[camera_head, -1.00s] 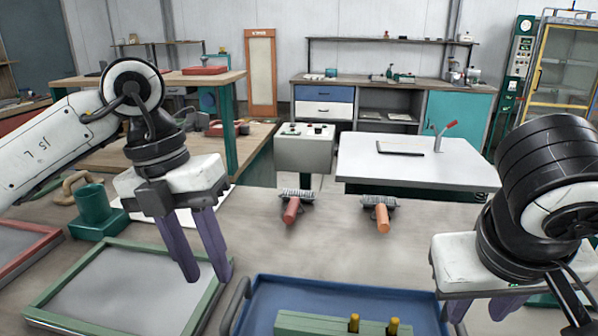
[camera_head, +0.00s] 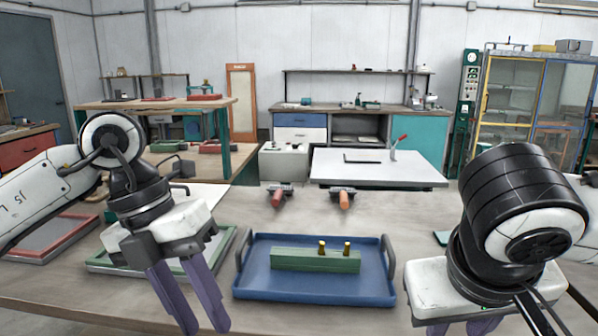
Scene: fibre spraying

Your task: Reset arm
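My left gripper (camera_head: 203,322) hangs at the lower left, its purple fingers apart with nothing between them. It is in front of the table, left of the blue tray (camera_head: 310,297). My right gripper (camera_head: 460,327) is at the lower right, right of the tray. Its fingers start well apart and their tips are cut off by the bottom edge. I see nothing held in it. The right arm's dark joint hides part of the table behind it.
The blue tray holds a green block (camera_head: 300,261) with two brass pegs. A green-rimmed frame (camera_head: 110,266) and a red-rimmed frame (camera_head: 55,238) lie at left.

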